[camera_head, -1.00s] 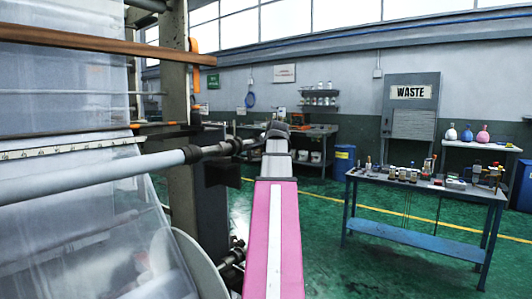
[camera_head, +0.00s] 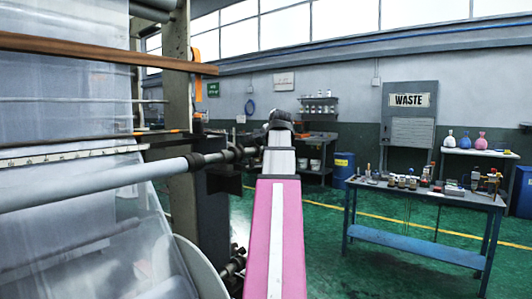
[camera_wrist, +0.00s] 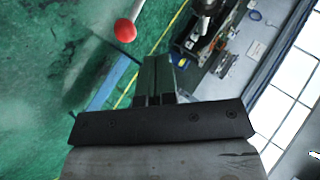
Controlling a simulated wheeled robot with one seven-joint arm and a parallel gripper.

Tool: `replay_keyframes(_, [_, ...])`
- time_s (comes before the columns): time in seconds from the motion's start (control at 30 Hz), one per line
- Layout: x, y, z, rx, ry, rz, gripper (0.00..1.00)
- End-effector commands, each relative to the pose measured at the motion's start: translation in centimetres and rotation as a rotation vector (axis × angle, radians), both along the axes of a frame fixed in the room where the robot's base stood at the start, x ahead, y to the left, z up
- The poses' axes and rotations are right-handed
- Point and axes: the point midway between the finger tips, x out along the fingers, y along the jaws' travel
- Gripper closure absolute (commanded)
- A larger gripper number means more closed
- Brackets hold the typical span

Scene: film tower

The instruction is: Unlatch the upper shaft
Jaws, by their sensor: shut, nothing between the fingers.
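The upper shaft is a pale grey roller (camera_head: 100,184) running across the left of the head view, with dark collars and fittings (camera_head: 240,153) at its right end, beside my arm. In the wrist view, a red ball knob (camera_wrist: 125,30) on a pale rod stands at the top, up and left of my fingertips and apart from them in the picture. My gripper (camera_wrist: 155,60) is shut with nothing between its fingers. In the head view my pink and white arm reaches forward, and its far end hides the fingers. I cannot see the latch itself clearly.
A translucent film web (camera_head: 65,110) hangs at the left, near a brown bar (camera_head: 100,48) and a grey frame post (camera_head: 176,120). A blue workbench (camera_head: 420,192) with small items stands to the right. Green floor (camera_head: 330,255) is open between my arm and the bench.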

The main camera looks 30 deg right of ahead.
Motion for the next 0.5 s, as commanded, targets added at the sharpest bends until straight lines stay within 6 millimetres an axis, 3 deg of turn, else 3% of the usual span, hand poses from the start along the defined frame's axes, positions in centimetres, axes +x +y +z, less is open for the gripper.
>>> replay_keyframes(0.2, [-2.2,0.7,1.4,-0.001,-0.001,0.0,1.0])
replay_keyframes(0.5, [-2.9,0.9,1.9,0.001,0.0,0.001,1.0])
